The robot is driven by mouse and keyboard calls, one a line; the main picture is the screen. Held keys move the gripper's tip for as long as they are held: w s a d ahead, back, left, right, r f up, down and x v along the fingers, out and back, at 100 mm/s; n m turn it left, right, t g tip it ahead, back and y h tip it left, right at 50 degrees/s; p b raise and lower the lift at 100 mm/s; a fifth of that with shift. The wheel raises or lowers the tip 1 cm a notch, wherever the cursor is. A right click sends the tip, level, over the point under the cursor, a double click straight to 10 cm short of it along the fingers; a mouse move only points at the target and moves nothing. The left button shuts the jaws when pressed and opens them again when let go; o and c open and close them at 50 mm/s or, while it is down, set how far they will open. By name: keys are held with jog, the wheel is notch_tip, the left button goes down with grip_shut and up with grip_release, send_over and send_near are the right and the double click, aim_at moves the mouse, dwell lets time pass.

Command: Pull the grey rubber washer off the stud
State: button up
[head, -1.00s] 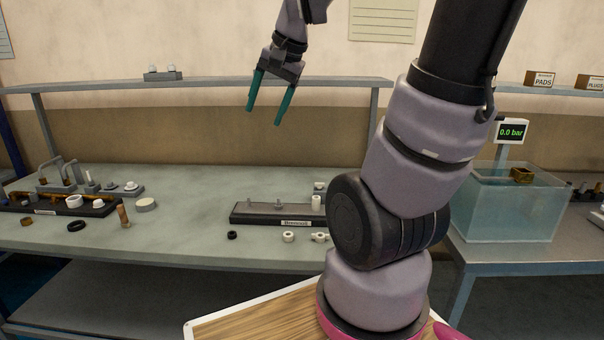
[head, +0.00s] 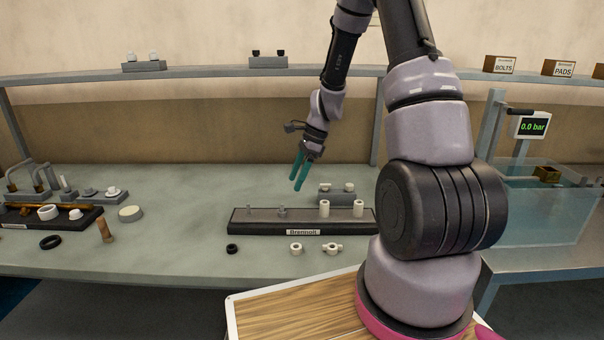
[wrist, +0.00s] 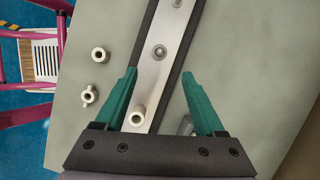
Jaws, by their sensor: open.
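The Dremnall rack (head: 305,228) on the bench has two upright metal studs to the left of two white sleeves. The stud (head: 282,211) second from the left has a small grey ring around it, apparently the grey rubber washer; the wrist view shows this washer (wrist: 160,51) more clearly, around the stud. My gripper (head: 297,188) is open and empty above the rack, pointing down. In the wrist view, my gripper (wrist: 160,73) has its fingers apart, with the washer just beyond and between the fingertips. The washer is not touched.
A white sleeve (wrist: 138,114) stands between my fingers in the wrist view. A black ring (head: 232,248), a white nut (head: 296,249) and a winged nut (head: 333,248) lie in front of the rack. A grey block (head: 338,197) stands behind.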

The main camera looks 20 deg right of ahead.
aim_at(285, 210)
jog(key=x, duration=1)
jog(key=shift+f, duration=0.1)
grip_shut()
jog(key=c, duration=0.9)
grip_release()
jog(key=shift+c, duration=0.2)
grip_shut()
jog(key=shift+r, duration=0.7)
jog(key=shift+r, duration=2.7)
